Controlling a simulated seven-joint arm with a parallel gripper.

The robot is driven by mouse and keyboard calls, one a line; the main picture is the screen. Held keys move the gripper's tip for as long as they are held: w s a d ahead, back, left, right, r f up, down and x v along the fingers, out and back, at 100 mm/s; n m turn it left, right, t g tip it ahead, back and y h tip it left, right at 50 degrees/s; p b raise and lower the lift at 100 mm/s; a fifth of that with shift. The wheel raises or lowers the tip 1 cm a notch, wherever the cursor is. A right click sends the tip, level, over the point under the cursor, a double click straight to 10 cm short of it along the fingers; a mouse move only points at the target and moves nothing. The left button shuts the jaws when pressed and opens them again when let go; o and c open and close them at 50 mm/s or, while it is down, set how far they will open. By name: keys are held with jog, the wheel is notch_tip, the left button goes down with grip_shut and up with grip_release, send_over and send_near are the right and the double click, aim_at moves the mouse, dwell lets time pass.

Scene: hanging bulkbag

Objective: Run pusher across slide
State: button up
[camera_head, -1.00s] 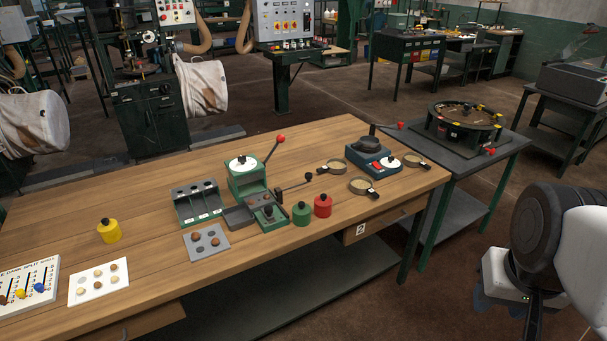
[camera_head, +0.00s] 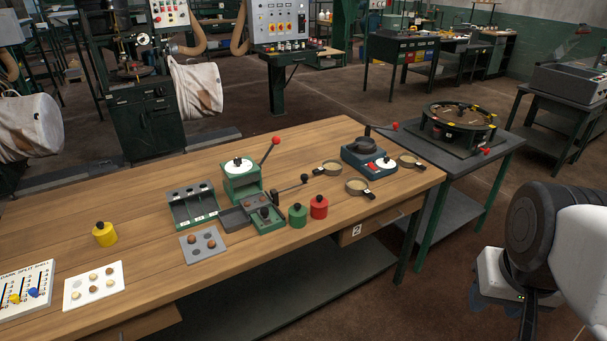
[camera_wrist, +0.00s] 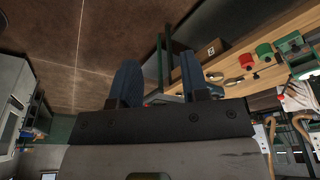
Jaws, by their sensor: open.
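A small green bench device (camera_head: 242,183) with a white dial and a red-knobbed lever stands mid-table. At its front, a dark grey slide-like tray (camera_head: 234,219) lies beside a green box section. A thin rod with a black knob (camera_head: 304,178) sticks out to the right there; it looks like the pusher, though its link to the slide is too small to tell. The device also shows at the right edge of the wrist view (camera_wrist: 291,45). My gripper (camera_wrist: 156,75) is open and empty, its two blue fingers apart, well clear of the table's right end.
Green (camera_head: 298,215) and red (camera_head: 319,207) knobbed weights stand close right of the device. Round sieves (camera_head: 357,186) and a blue scale-like unit (camera_head: 369,157) lie farther right. The front-centre tabletop is clear.

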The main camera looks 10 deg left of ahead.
jog(key=shift+o, duration=1.1)
jog(key=w+a+r+n, duration=0.1)
jog(key=w+a, duration=0.4)
jog(key=w, duration=0.7)
jog(key=w+a+r+n+g, duration=0.1)
jog(key=w+a, duration=0.4)
jog(key=w, duration=0.6)
jog(key=w+a+r+n, duration=0.15)
jog(key=w+a, duration=0.35)
jog(key=w, duration=0.7)
jog(key=w+a+f+n, duration=0.1)
jog(key=w+a+f, duration=0.5)
jog(key=w+a, duration=0.2)
jog(key=w+a+f+g, duration=0.1)
jog(key=w+a+f, duration=0.6)
jog(key=a, duration=0.3)
jog(key=w+a+f+n, duration=0.1)
jog(key=w+a+f, duration=0.5)
jog(key=w+a, duration=0.3)
jog(key=shift+a+f+n+g, duration=0.15)
jog(key=shift+a+n+g, duration=0.15)
jog(key=shift+a+n, duration=0.05)
jog(key=shift+w+a+f, duration=0.15)
jog(key=shift+a+f, duration=0.15)
